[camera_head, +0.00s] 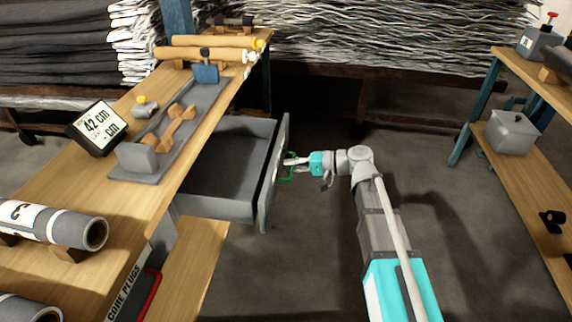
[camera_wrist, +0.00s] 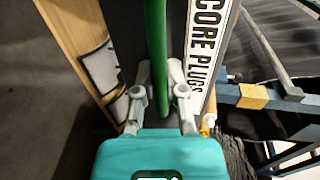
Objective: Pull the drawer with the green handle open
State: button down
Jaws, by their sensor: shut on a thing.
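The grey drawer (camera_head: 268,185) stands well out from under the wooden workbench, and its inside shows as empty. Its green handle (camera_head: 286,179) is on the outer side of the front panel. My gripper (camera_head: 291,161) reaches it from the right and is shut on the handle. In the wrist view the green handle (camera_wrist: 156,50) runs between the two grey fingers of my gripper (camera_wrist: 158,85). The fingertips are partly hidden against the handle and panel. A white CORE PLUGS label (camera_wrist: 208,45) lies beside the handle.
The workbench (camera_head: 60,180) carries a display reading 42 cm (camera_head: 97,127), a grey fixture (camera_head: 140,160) and a grey roll (camera_head: 60,225). A second bench (camera_head: 545,85) with a grey box (camera_head: 512,132) stands right.

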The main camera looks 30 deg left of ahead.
jog(key=c, duration=0.7)
grip_release()
jog(key=shift+s, duration=0.2)
jog(key=shift+a, duration=0.1)
jog(key=shift+w, duration=0.15)
